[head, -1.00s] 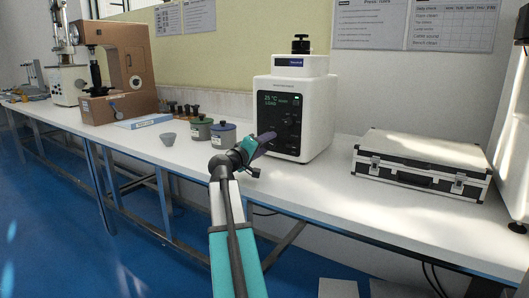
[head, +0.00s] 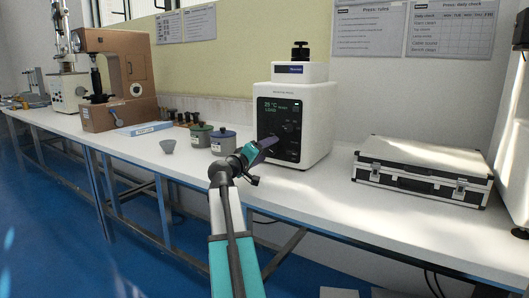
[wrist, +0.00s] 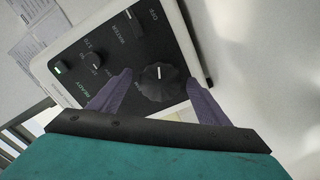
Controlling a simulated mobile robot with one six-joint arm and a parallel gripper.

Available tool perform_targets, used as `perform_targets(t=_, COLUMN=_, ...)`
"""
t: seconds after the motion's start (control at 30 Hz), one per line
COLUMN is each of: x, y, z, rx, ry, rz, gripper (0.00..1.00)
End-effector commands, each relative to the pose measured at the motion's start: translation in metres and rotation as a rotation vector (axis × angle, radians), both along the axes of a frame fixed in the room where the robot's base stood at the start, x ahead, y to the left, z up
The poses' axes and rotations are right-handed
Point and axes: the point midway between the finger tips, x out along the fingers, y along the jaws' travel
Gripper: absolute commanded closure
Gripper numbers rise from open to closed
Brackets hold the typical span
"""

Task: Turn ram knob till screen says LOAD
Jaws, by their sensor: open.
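The white press (head: 315,125) stands on the bench with a dark front panel. In the wrist view a large round black knob (wrist: 160,82) with a white pointer line sits on the panel. A smaller knob (wrist: 95,60) is to its left. My gripper (head: 266,144) is at the lower panel. In the wrist view its purple fingers (wrist: 160,90) are open, one on each side of the large knob, with no clear contact.
A black knob (head: 300,50) tops the press. A silver case (head: 423,170) lies to its right. The bench front is clear.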

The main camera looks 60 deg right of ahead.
Motion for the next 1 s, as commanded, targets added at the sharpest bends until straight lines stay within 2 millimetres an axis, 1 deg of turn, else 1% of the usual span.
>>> perform_targets(t=0.27, x=0.0, y=0.004, z=-0.001, rx=0.001, ry=0.0, rz=0.0, gripper=0.3)
perform_targets(t=0.47, x=-0.001, y=0.019, z=-0.001, rx=0.002, ry=0.0, rz=0.001, gripper=0.3)
perform_targets(t=1.0, x=-0.001, y=0.087, z=0.0, rx=0.001, ry=0.001, rz=0.001, gripper=0.3)
